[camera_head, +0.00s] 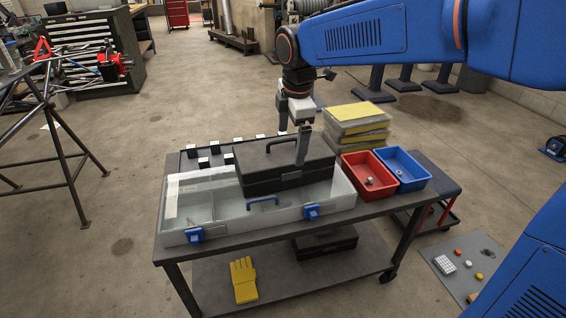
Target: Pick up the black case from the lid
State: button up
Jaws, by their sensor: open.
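The black case (262,172) lies flat on the lid of a clear case (235,208) with blue latches, on the cart top. It has a dark handle (284,146) on its upper face. My gripper (293,145) is open and points down over the right part of the black case. One finger shows in front of the black case's upper face, close to the handle. The other finger is mostly hidden, so I cannot tell whether the handle lies between the fingers or whether they touch it.
A red bin (351,163) and a blue bin (414,184) stand on the cart's right side, with yellow-topped filters (357,112) behind. Small white-faced blocks (215,147) line the back left. Another black case (325,246) and yellow gloves (243,279) lie on the lower shelf.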

aim_at(287, 155)
jog(key=f, duration=0.1)
jog(key=w+f, duration=0.1)
jog(key=f, duration=0.2)
jog(key=shift+w+a+f, duration=0.15)
jog(key=shift+a+f, duration=0.15)
jog(key=shift+a, duration=0.1)
jog(key=shift+c, duration=0.2)
jog(key=c, duration=2.1)
jog(key=shift+c, duration=0.9)
jog(key=shift+r, duration=0.15)
